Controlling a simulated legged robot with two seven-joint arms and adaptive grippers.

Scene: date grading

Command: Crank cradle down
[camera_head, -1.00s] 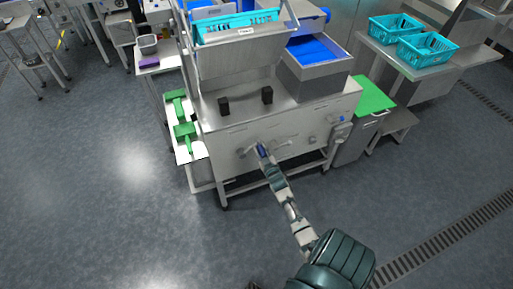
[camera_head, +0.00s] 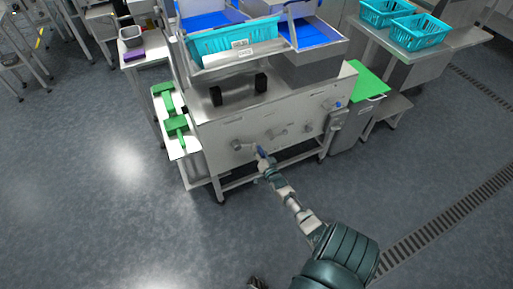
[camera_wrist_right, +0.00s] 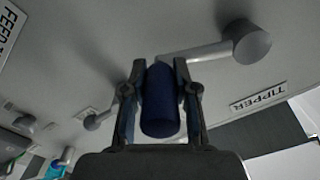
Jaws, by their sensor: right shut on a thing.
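The crank's blue grip (camera_head: 261,151) sticks out from the front panel of the steel machine (camera_head: 300,119). My right gripper (camera_head: 265,163) is shut around this grip. In the right wrist view the dark blue grip (camera_wrist_right: 160,105) stands between the two fingers (camera_wrist_right: 160,80). A grey crank arm runs from it to a round hub (camera_wrist_right: 248,42) at upper right, beside a label reading TIPPER. The grey cradle (camera_head: 225,64) holds a teal crate (camera_head: 235,41) above the machine's top. My left gripper is not clearly visible.
A blue-lined tray (camera_head: 315,33) is at the right. Green tools (camera_head: 177,126) lie on a white side shelf. Other knobs (camera_wrist_right: 92,122) sit on the panel. The floor in front is open.

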